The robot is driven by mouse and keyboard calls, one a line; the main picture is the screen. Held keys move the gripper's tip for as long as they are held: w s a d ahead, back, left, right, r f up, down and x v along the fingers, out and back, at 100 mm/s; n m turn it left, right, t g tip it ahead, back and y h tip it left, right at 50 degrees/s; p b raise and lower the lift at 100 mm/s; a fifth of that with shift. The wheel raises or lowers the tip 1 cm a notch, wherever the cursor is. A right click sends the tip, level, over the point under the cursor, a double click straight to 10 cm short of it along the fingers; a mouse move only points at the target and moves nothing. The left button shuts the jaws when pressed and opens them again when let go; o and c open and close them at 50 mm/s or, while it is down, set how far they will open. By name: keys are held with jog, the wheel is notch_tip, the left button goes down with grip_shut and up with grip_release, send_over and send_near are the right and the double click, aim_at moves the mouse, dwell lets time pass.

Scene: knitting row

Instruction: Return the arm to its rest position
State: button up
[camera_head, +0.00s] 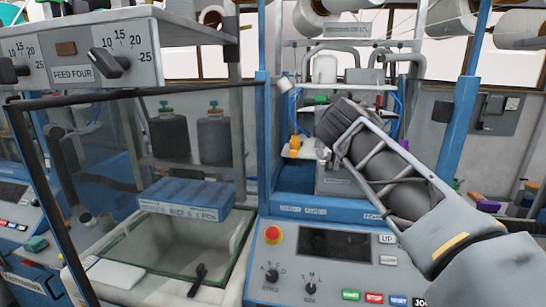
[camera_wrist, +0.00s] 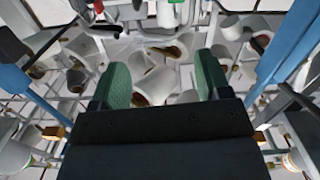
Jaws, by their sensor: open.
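My arm (camera_head: 405,195) reaches in from the lower right in the head view, raised in front of the knitting machine and above its control panel (camera_head: 325,260). The gripper's jaws are hard to make out in that view. In the wrist view my gripper (camera_wrist: 162,82) shows two green finger pads spread wide apart, with nothing held between them. Behind the pads are white yarn cones (camera_wrist: 157,85) on a rack, apart from the fingers.
A glass door (camera_head: 150,190) in a dark frame stands at the left. Behind it are dark bottles (camera_head: 214,135) and a blue box (camera_head: 185,200). A blue post (camera_head: 460,125) rises at the right. A red stop button (camera_head: 272,235) is on the panel. Yarn cones hang overhead.

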jog(key=s+d+f+n+g+y, duration=0.1)
jog(key=s+f+g, duration=0.25)
jog(key=f, duration=0.75)
jog(key=s+f+n+g, duration=0.1)
jog(key=s+f+g, duration=0.25)
jog(key=f, duration=0.75)
jog(key=s+f+g+y, duration=0.2)
jog(key=s+f+g, duration=0.4)
jog(key=s+f, duration=1)
jog(key=shift+s+d+m+y, duration=0.3)
jog(key=shift+s+m+y, duration=0.1)
jog(key=shift+s, duration=0.35)
